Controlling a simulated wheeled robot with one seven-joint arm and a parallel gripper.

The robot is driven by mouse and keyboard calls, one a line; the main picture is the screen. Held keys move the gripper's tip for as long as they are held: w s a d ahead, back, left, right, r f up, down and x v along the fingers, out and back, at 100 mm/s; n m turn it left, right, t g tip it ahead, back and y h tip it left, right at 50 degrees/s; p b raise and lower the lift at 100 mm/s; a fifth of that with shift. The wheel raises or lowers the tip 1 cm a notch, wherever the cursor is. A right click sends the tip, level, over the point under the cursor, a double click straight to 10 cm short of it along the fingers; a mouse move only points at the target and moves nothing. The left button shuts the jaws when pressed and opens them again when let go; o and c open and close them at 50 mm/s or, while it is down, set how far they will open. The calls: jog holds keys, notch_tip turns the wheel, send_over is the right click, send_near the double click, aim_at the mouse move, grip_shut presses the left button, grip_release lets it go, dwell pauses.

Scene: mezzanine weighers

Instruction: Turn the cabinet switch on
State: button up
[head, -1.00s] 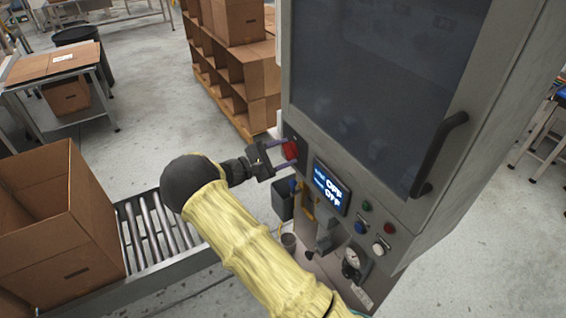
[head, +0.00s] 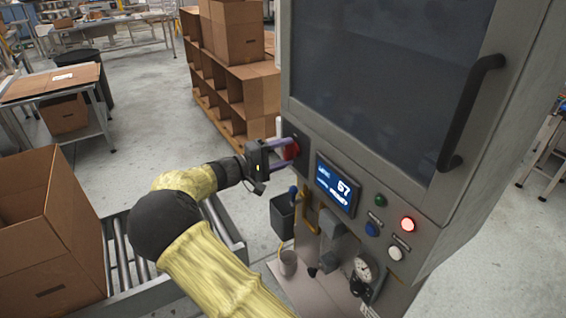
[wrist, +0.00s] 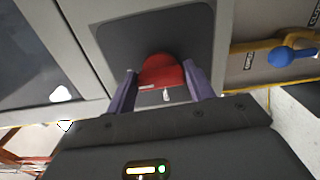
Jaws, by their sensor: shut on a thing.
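The cabinet (head: 432,205) is grey with a dark window and stands at the right in the head view. Its red switch (head: 291,149) is on a dark plate at the left end of the front panel. It also shows in the wrist view (wrist: 160,73). My gripper (head: 284,152) is at the panel, its two purple fingers on either side of the red switch, shut on it; in the wrist view the fingers (wrist: 160,90) flank the knob. The cabinet display (head: 336,186) is lit and reads what looks like 67. A red button lamp (head: 407,224) glows.
Green, blue and white buttons and a gauge (head: 363,269) are on the panel beside and below the display. A black handle (head: 470,112) sticks out from the cabinet door. A roller conveyor (head: 218,222) with an open carton (head: 52,235) is at the left.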

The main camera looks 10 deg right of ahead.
jog(key=shift+m, duration=0.3)
jog(key=o, duration=1)
jog(key=shift+a, duration=0.15)
jog(key=b+v, duration=0.2)
jog(key=v, duration=1.5)
jog(key=shift+a, duration=0.1)
